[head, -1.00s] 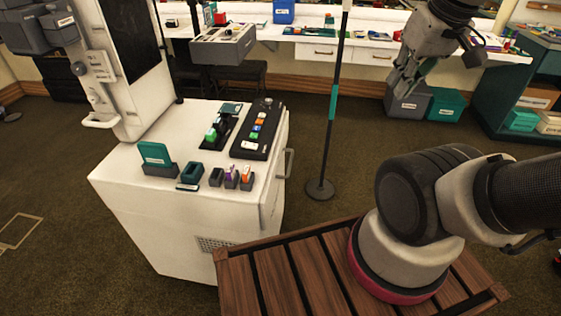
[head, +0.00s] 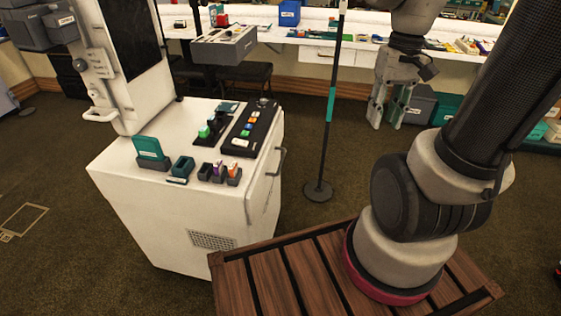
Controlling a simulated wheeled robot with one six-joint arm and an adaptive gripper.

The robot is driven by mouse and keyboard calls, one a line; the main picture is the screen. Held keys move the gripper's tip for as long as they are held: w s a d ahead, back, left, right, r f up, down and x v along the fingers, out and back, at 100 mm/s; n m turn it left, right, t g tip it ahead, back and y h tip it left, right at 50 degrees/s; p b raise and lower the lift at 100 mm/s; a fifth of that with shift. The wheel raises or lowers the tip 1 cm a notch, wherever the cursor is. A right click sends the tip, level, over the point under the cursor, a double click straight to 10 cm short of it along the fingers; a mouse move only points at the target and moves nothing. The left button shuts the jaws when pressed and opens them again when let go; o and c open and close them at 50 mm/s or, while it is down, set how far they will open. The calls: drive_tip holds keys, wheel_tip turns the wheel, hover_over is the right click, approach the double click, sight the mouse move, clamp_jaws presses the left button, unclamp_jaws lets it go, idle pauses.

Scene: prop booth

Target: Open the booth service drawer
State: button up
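The white booth cabinet (head: 170,218) stands left of centre in the head view. A panel that looks like the drawer front (head: 263,192) is on its right side, seen at a steep angle. A grey bar handle (head: 281,162) sticks out from it. The panel looks closed, though the angle hides most of its face. My gripper (head: 384,118) hangs pointing down at upper right, well to the right of the handle and touching nothing. Its two fingers are apart with nothing between them.
A thin dark post (head: 331,115) with a round base (head: 318,191) stands between the cabinet and my gripper. A slatted wooden platform (head: 290,270) lies in front. Small holders and a button panel (head: 250,130) sit on the cabinet top. A white counter (head: 310,35) runs along the back.

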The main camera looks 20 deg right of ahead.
drive_tip(key=w+a+f+m+g+y, duration=0.1)
drive_tip(key=w+f+m+g+y, duration=0.15)
drive_tip(key=f, duration=0.65)
drive_tip(key=w+a+f+m+g+y, duration=0.1)
drive_tip(key=w+a+f+m+y, duration=0.2)
drive_tip(key=f, duration=0.5)
drive_tip(key=n+t+y, duration=0.2)
drive_tip(key=t+y, duration=0.5)
drive_tip(key=t, duration=0.5)
approach(281, 160)
drive_tip(key=w+a+f, duration=0.1)
drive_tip(key=w+a, duration=0.1)
drive_tip(key=x, duration=0.7)
drive_tip(key=shift+a+f, duration=0.1)
drive_tip(key=shift+f, duration=0.1)
clamp_jaws()
